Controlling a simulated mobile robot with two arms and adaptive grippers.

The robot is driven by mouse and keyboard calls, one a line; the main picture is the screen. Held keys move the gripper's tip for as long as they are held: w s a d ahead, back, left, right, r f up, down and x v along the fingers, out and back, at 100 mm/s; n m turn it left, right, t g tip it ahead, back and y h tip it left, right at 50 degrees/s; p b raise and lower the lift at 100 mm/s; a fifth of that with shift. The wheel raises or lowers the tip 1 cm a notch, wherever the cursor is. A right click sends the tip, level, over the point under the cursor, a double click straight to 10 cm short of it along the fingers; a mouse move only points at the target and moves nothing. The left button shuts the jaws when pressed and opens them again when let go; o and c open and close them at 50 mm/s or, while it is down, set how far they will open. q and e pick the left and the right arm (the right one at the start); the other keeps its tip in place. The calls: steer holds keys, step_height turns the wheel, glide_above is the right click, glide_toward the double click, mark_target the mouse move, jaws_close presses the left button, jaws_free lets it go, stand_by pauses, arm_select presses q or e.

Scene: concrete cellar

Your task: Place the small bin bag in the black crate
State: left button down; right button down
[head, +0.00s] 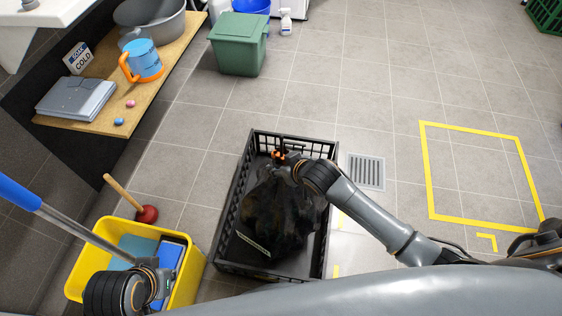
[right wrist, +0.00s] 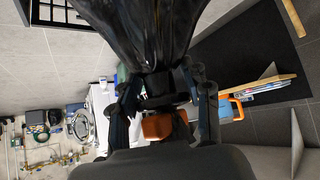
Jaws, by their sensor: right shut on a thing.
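The small bin bag (head: 283,215) is black and shiny, with an orange tie at its neck. In the head view it lies within the outline of the black crate (head: 236,199); I cannot tell whether it touches the crate's floor. My right gripper (head: 283,162) is shut on the bag's neck, near the crate's far wall. In the right wrist view the bag (right wrist: 145,35) bulges beyond the fingers of the right gripper (right wrist: 165,100). My left gripper (head: 150,272) is over the yellow bucket, at the lower end of a blue and grey pole; its grip is unclear.
The yellow bucket (head: 77,282) and a red plunger (head: 147,214) stand left of the crate. A green bin (head: 237,57) stands behind. A wooden board (head: 172,62) holds a basin, a blue jug and a grey case. Floor with a drain (head: 367,171) and yellow-taped square (head: 431,180) is clear at right.

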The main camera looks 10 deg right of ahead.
mark_target(279, 192)
steer(key=shift+w+a+f, duration=0.1)
steer(key=shift+w, duration=0.05)
steer(key=shift+f+b, duration=0.65)
steer(key=shift+f, duration=0.75)
steer(key=c, duration=0.6)
jaws_free()
steer(key=shift+s+f, duration=0.2)
steer(key=shift+f, duration=0.05)
